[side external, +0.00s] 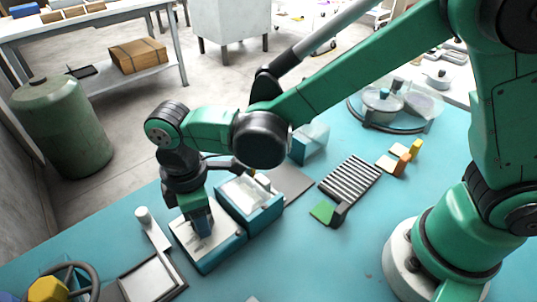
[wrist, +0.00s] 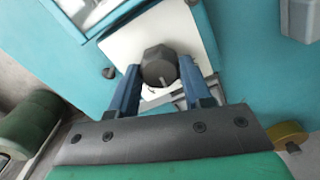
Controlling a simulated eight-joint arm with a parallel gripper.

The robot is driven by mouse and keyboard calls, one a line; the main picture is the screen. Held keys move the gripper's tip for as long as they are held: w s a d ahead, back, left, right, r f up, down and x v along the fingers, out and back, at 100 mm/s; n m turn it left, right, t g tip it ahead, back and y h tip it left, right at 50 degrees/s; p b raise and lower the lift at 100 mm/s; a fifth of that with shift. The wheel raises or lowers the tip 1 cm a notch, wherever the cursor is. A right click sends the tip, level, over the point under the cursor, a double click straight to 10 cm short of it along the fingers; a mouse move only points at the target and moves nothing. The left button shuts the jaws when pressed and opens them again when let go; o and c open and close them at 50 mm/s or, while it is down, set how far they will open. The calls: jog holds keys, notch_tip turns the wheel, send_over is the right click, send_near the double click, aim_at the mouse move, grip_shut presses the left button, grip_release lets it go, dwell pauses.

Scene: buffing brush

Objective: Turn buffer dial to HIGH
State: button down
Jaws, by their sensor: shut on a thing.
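The buffer dial (wrist: 159,66) is a dark grey faceted knob with a pale mark on its lower part. It sits on a white panel (wrist: 125,42) in the wrist view. My gripper (wrist: 160,75) has two blue fingers, one on each side of the dial, and is shut on it. In the side view my gripper (side external: 203,224) points down onto the white top of a teal box (side external: 209,262). There the fingers hide the dial. I cannot read any HIGH label or tell which setting the mark points to.
A second teal box with a pale top (side external: 266,216) stands right beside the first. A ribbed grey rack (side external: 349,183) lies to the right, and a white-topped post (side external: 147,219) stands to the left. A yellow knob with a dark ring (side external: 48,288) is at lower left. The blue table (side external: 325,255) is clear in front.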

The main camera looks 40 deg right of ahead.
jog(key=m, duration=0.4)
jog(key=shift+m, duration=1.8)
jog(key=shift+c, duration=1.9)
grip_release()
jog(key=shift+r, duration=2.8)
